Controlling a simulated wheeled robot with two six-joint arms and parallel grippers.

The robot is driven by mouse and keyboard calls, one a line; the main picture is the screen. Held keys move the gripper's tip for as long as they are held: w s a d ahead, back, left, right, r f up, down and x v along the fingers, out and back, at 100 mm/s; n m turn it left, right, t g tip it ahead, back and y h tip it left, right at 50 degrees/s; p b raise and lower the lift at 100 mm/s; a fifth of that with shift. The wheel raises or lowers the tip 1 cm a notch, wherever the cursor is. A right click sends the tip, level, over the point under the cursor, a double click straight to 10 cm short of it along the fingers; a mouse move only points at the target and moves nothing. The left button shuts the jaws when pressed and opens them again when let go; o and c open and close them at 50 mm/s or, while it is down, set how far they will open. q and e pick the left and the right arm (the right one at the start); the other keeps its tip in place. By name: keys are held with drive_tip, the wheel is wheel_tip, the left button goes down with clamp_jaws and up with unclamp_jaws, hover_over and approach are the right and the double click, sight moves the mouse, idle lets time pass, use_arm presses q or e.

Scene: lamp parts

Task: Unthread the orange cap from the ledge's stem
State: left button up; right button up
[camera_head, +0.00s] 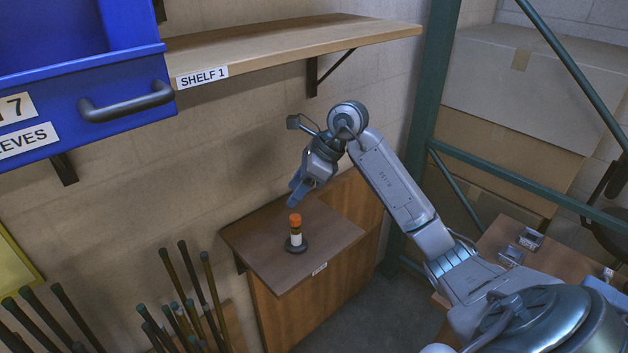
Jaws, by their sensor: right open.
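The orange cap (295,220) sits on top of a short upright stem (296,238) with a white band. The stem rises from a dark round base on the brown wooden ledge (268,254). My right gripper (297,193) is above the cap, pointing down toward it, with a visible gap between them. It is open and holds nothing that I can see. Its far finger is partly hidden by the near one. My left gripper is not in view.
Several upright rods (190,290) stand left of the ledge. A green rack post (425,110) and cardboard boxes (510,130) are at right.

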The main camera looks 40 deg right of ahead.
sight(295, 217)
drive_tip(key=d+g+h, duration=0.1)
drive_tip(key=d+h, duration=0.1)
drive_tip(key=d, duration=0.2)
drive_tip(key=b+x, duration=0.1)
drive_tip(key=x, duration=0.1)
drive_tip(key=b+x, duration=0.2)
drive_tip(key=x, duration=0.1)
drive_tip(key=b+x, duration=0.2)
drive_tip(key=x, duration=0.1)
drive_tip(key=shift+s+a+f, duration=0.1)
drive_tip(key=shift+s+f, duration=0.15)
drive_tip(key=shift+s, duration=0.05)
drive_tip(key=shift+w+a+f, duration=0.2)
drive_tip(key=shift+a+f, duration=0.05)
drive_tip(key=shift+f, duration=0.4)
